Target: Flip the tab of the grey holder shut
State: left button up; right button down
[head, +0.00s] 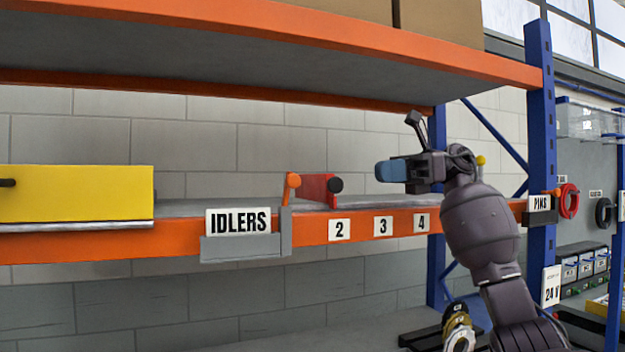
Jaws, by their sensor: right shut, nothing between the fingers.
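The grey holder (243,248) is fixed to the front of the orange shelf beam. It bears a white card reading IDLERS (238,221). At its right end a grey upright stands with an orange tab (290,186) pointing up, its rounded top above the beam. My right gripper (383,172) is shut and empty, its blue fingertips pointing left. In the picture it is to the right of the tab and a little higher, clearly apart from it. My left gripper is not in view.
A red block with a black knob (317,187) sits on the shelf just behind the tab. A yellow box (83,192) is at the left. The orange upper shelf (300,27) overhangs. A blue post (540,130) and a PINS holder (540,217) are at the right.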

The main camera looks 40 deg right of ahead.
jog(key=p, duration=0.3)
send_near(289, 190)
jog(key=a, duration=0.7)
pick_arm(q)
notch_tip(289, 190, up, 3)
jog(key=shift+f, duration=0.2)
pick_arm(e)
jog(key=shift+s+d+r, duration=0.2)
jog(key=shift+d+r, duration=0.1)
jog(key=shift+r, duration=0.2)
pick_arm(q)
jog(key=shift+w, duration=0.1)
